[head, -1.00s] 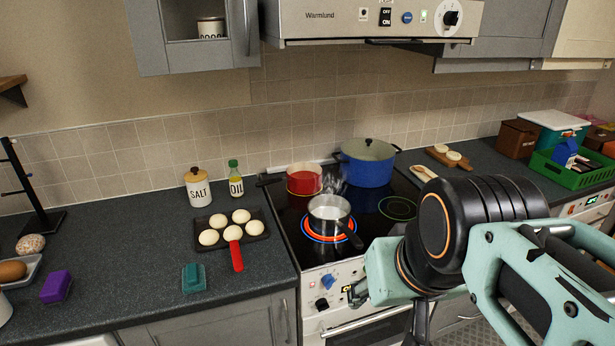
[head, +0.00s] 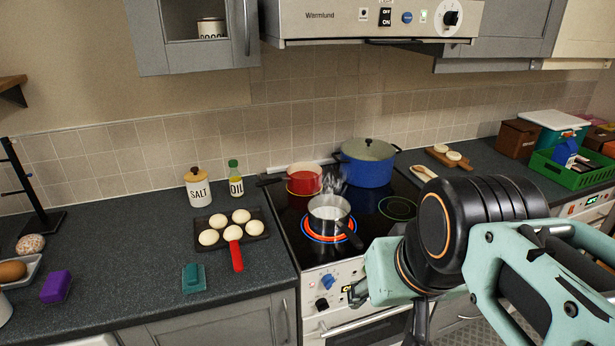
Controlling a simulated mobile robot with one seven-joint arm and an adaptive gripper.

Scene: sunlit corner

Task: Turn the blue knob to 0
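The blue knob (head: 328,282) is on the white front panel of the stove (head: 312,284), below the glowing burner. Its pointer setting is too small to read. My gripper (head: 356,292) is at the panel just right of the blue knob, with a small gap between them in the picture. My arm hides part of the panel to the right. The gripper's fingers are mostly hidden by its own body, so their opening does not show.
A steaming pot (head: 329,213) stands on the red-glowing front burner, its handle pointing toward my arm. A red pan (head: 304,183) and a blue pot (head: 368,168) stand behind. A black knob (head: 322,304) is below the blue one.

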